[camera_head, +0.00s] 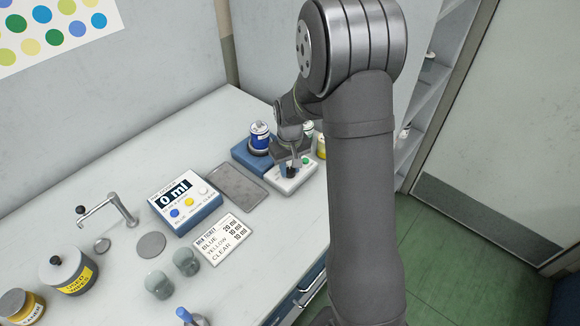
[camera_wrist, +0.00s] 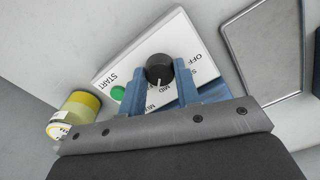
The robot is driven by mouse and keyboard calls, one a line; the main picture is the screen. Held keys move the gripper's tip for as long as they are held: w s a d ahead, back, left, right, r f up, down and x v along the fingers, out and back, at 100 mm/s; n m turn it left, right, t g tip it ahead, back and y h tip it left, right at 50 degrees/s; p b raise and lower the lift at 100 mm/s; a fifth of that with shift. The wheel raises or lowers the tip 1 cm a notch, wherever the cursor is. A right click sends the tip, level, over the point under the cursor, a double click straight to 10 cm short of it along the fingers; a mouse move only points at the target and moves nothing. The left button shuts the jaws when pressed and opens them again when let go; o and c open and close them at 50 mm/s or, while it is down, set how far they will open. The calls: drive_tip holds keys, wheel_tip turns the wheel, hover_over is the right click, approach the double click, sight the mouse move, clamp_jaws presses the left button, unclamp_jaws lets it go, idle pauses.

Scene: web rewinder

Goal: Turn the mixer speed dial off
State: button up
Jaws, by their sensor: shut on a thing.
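The black mixer speed dial (camera_wrist: 160,68) sits on a white control panel (camera_wrist: 118,72) in the wrist view. Its white pointer mark faces down in that picture, towards the MID label. The OFF label is at the panel's upper right. My gripper (camera_wrist: 163,74) is shut on the dial, with a blue finger on each side. A green START button (camera_wrist: 118,93) is on the same panel, left of the dial. In the head view the panel (camera_head: 300,182) is at the table's far right, and my gripper (camera_head: 291,163) is over it, hiding most of the dial.
A grey tray (camera_head: 238,186), a 0 ml display box (camera_head: 185,203), a recipe card (camera_head: 222,238) and two cups (camera_head: 186,261) are further left.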

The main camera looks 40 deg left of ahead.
sight(290, 170)
drive_tip(key=n, duration=1.3)
drive_tip(key=shift+n, duration=0.4)
drive_tip(key=n, duration=0.8)
drive_tip(key=shift+r+n, duration=0.1)
drive_tip(key=shift+n, duration=0.2)
drive_tip(key=o, duration=1)
drive_tip(key=shift+c, duration=0.2)
wheel_tip(290, 170, up, 17)
drive_tip(key=shift+r, duration=0.2)
